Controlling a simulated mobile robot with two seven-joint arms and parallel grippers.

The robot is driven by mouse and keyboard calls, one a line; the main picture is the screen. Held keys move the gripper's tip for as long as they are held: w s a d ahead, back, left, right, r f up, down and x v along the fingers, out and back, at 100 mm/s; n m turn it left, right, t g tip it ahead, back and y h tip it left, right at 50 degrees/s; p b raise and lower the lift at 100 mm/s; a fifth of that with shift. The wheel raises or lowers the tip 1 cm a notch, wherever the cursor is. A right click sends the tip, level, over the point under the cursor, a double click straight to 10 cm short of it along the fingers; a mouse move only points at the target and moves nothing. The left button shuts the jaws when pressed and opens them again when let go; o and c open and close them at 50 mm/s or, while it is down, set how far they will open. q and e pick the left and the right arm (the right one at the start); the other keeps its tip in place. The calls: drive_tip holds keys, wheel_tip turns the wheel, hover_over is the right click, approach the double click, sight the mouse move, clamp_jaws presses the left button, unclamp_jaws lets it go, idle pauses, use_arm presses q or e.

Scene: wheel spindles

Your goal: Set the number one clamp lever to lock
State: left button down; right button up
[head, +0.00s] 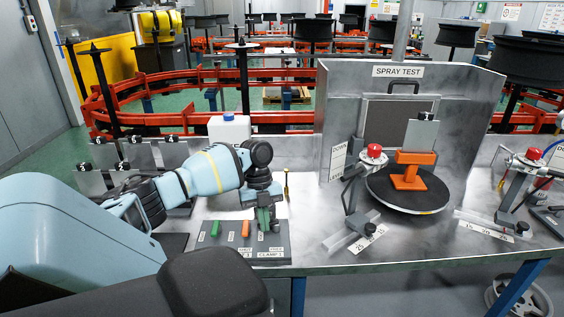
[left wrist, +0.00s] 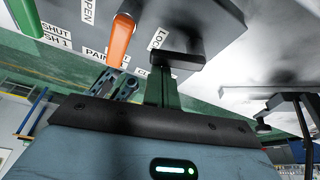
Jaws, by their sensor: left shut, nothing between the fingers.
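The control panel (head: 225,252) sits at the front edge of the metal bench. It carries a green lever (head: 215,228), an orange lever (head: 246,228) and, at its right end, a dark clamp lever (head: 277,224) above a label that seems to read CLAMP. In the left wrist view the dark lever (left wrist: 185,52) lies beside a LOCK label (left wrist: 157,39), with the orange lever (left wrist: 121,40) to its left. My left gripper (head: 264,222) is shut and empty, pointing down close at the dark lever. It also shows in the left wrist view (left wrist: 161,82). Contact cannot be told.
A white bottle (head: 229,130) stands behind my left arm. To the right are a spray booth (head: 400,72), a dark turntable (head: 408,190) with an orange part (head: 413,170), and a red-capped spray stand (head: 374,152). Bare bench lies between panel and stand.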

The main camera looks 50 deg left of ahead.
use_arm(q)
drive_tip(key=shift+s+a+m, duration=0.1)
drive_tip(key=shift+a+m, duration=0.15)
drive_tip(key=shift+m, duration=0.05)
use_arm(e)
drive_tip(key=shift+s, duration=0.1)
use_arm(q)
drive_tip(key=shift+d, duration=0.1)
use_arm(e)
drive_tip(key=shift+f, duration=0.1)
use_arm(q)
drive_tip(key=shift+w+d+b, duration=0.15)
drive_tip(key=shift+w+b, duration=0.3)
drive_tip(key=shift+w, duration=0.35)
use_arm(e)
drive_tip(key=shift+s+f, duration=0.45)
drive_tip(key=shift+f, duration=0.05)
